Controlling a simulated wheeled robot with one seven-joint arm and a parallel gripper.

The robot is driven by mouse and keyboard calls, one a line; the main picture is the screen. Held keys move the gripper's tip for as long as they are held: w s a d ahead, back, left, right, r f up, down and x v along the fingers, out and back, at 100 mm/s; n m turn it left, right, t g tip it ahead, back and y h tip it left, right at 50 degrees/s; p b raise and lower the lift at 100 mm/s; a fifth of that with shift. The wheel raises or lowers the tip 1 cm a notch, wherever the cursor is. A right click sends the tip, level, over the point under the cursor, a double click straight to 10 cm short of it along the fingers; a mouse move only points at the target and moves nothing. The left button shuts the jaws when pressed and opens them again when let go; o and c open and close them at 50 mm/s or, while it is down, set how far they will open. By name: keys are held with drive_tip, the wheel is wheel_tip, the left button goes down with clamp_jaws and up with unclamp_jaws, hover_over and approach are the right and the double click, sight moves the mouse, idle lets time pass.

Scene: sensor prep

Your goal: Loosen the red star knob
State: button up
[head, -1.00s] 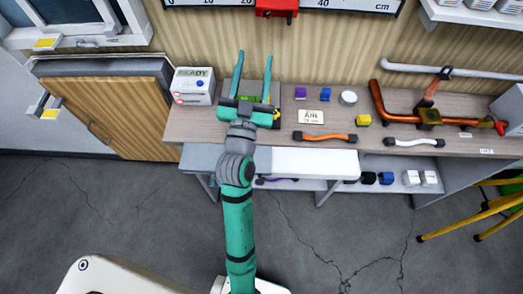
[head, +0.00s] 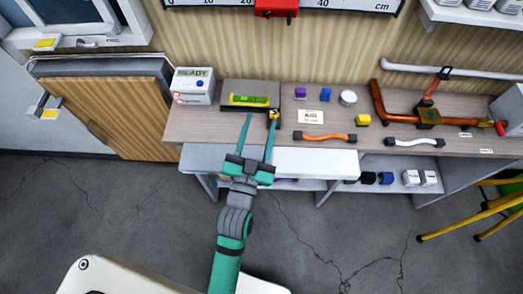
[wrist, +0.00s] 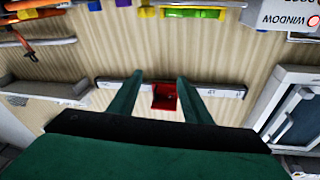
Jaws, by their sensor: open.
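No clear star-shaped knob stands out. A red slider block (head: 277,7) sits on the wall ruler at the top of the head view. It also shows in the wrist view (wrist: 164,97), between my fingers in the picture, with a small dark spot on its face. A small red part (head: 500,128) is at the right end of the copper pipe; I cannot tell its shape. My gripper (head: 260,118) is open and empty. Its fingers point toward the wall over the bench's front, apart from both red parts. In the picture the right fingertip overlaps a small yellow-and-black piece (head: 274,114).
A green level (head: 249,100) lies on a grey plate at the bench's back. A READY box (head: 193,86) stands left of it. A yellow stool (head: 480,215) is at far right.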

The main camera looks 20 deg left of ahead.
drive_tip(key=shift+g, duration=0.4)
drive_tip(key=s+f, duration=0.1)
drive_tip(key=s+d+f, duration=0.1)
drive_tip(key=s+f, duration=0.2)
drive_tip(key=shift+d, duration=0.4)
drive_tip(key=shift+s+d+f, duration=0.2)
drive_tip(key=shift+s, duration=0.2)
drive_tip(key=shift+c, duration=0.2)
